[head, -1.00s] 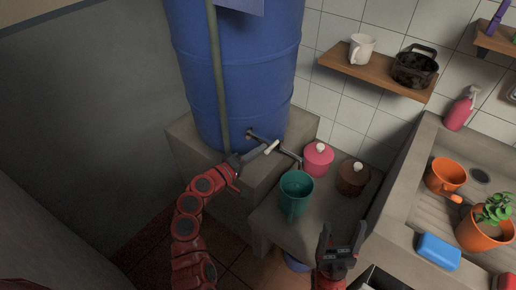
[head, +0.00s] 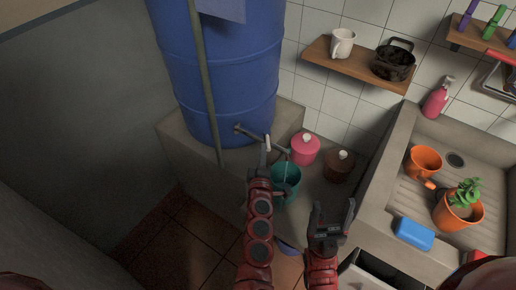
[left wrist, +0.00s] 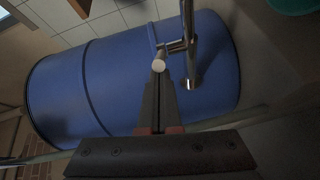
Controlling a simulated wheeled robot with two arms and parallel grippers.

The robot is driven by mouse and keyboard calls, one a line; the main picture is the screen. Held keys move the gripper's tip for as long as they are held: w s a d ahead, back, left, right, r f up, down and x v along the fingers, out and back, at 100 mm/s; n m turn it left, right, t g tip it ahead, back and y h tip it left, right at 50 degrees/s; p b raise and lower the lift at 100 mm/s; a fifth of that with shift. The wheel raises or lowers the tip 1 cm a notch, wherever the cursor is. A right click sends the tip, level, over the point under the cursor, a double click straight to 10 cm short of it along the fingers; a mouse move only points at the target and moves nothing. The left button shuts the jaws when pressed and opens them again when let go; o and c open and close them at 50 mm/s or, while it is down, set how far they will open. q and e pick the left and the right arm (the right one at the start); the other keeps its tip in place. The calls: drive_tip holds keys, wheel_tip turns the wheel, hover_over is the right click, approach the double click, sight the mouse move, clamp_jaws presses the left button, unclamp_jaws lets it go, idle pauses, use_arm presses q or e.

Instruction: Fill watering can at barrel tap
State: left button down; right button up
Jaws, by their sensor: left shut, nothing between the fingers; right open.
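The blue barrel (head: 225,70) has a metal tap (head: 253,133) low on its side; both barrel (left wrist: 110,75) and tap (left wrist: 190,45) show in the left wrist view. The pale tap handle (head: 267,143) stands just beyond my left gripper (head: 263,163). The gripper is shut and empty, its tips close to the handle end (left wrist: 159,66); I cannot tell whether they touch. The teal can (head: 288,184) stands under the spout, partly hidden by my left arm. A thin pale line below the spout looks like water falling into it. My right gripper (head: 332,218) is open and empty, right of the can.
A pink lidded pot (head: 305,150) and a brown one (head: 338,168) stand behind and right of the can. The sink (head: 415,195) at the right holds orange pots and a blue sponge (head: 414,233). A wooden shelf (head: 355,65) is above. An open drawer (head: 380,275) is below.

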use_arm(q)
drive_tip(key=shift+d+n+y, duration=0.7)
drive_tip(key=shift+d+y, duration=0.5)
drive_tip(key=shift+d, duration=0.25)
drive_tip(key=s+a+r, duration=0.1)
drive_tip(key=s+a, duration=0.1)
drive_tip(key=s, duration=0.9)
drive_tip(key=shift+s, duration=0.2)
drive_tip(key=shift+r, duration=0.1)
idle(5.1)
